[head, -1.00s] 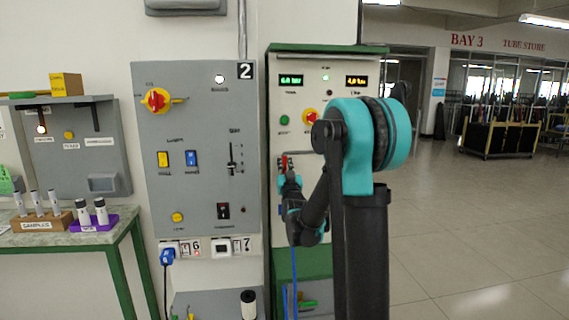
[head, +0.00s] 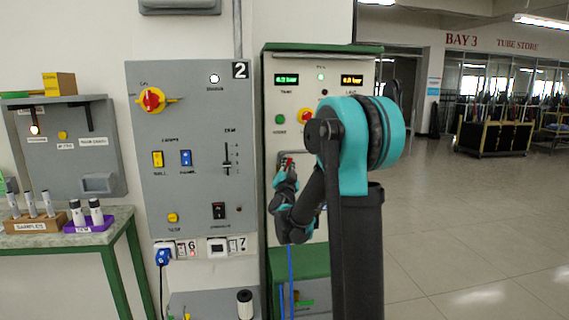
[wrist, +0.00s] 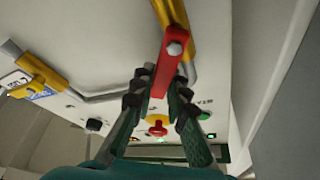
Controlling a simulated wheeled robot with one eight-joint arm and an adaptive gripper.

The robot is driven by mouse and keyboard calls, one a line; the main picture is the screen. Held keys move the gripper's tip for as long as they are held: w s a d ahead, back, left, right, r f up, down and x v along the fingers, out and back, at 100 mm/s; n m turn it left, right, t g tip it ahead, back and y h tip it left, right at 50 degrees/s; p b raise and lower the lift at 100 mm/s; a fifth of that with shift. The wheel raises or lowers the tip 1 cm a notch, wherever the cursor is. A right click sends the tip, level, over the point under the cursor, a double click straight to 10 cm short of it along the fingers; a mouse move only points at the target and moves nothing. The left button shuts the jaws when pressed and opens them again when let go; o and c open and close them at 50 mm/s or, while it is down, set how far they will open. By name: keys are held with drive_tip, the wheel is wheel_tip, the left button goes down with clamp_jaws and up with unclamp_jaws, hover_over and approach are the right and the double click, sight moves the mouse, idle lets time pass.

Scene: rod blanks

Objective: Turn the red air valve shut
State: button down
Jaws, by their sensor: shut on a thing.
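The red valve handle (wrist: 168,72) is a flat lever with a grey bolt at its upper end in the wrist view. It slants across a yellow pipe section (wrist: 182,22) behind it. My gripper (wrist: 160,93) has its dark fingers on both sides of the lever's lower part, shut on it. In the head view the red handle (head: 289,161) shows small on the front of the green-topped cabinet, with my gripper (head: 287,174) just below it. My wrist and fingers hide most of the valve there.
The cabinet carries lit readouts (head: 287,79) and a red knob on yellow (head: 305,116) above the valve. A grey panel (head: 190,195) stands to the left. Another yellow pipe section (wrist: 38,72) joins a grey pipe in the wrist view. Open floor (head: 470,230) lies right.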

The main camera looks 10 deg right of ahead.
drive_tip(key=shift+d+f+m+g+h, duration=0.4)
drive_tip(key=shift+f+m+g, duration=0.35)
drive_tip(key=shift+m, duration=1.4)
drive_tip(key=shift+d+f+m+g+h, duration=0.35)
drive_tip(key=shift+f+m+g, duration=0.45)
drive_tip(key=shift+m, duration=1.3)
drive_tip(key=shift+d+f+m+g+h, duration=0.25)
drive_tip(key=shift+d+f+m+g, duration=0.35)
drive_tip(key=shift+m, duration=1.55)
drive_tip(key=shift+a+f, duration=0.15)
drive_tip(key=c, duration=1.5)
unclamp_jaws()
drive_tip(key=shift+s, duration=0.1)
drive_tip(key=v, duration=1.2)
drive_tip(key=shift+r, duration=0.2)
